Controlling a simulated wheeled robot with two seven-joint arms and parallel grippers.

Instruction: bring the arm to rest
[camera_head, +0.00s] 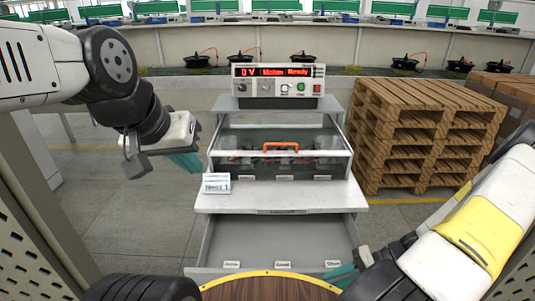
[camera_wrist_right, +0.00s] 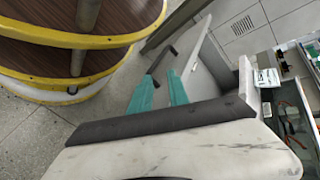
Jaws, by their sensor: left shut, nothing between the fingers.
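My left gripper (camera_head: 186,160) hangs at the left of the test bench, its teal fingers shut and empty, apart from the bench. My right gripper (camera_head: 343,276) is low at the right, near the front corner of the bench's open drawer. In the right wrist view its two teal fingers (camera_wrist_right: 160,93) stand apart with nothing between them. I cannot tell whether the right gripper touches the drawer.
The bench (camera_head: 280,200) has a control box (camera_head: 278,87) on top, a clear-covered bay with a red-orange handle (camera_head: 280,146), and an open, empty-looking drawer (camera_head: 280,242). Wooden pallets (camera_head: 425,135) stand at the right. My round wooden-topped base is at the bottom.

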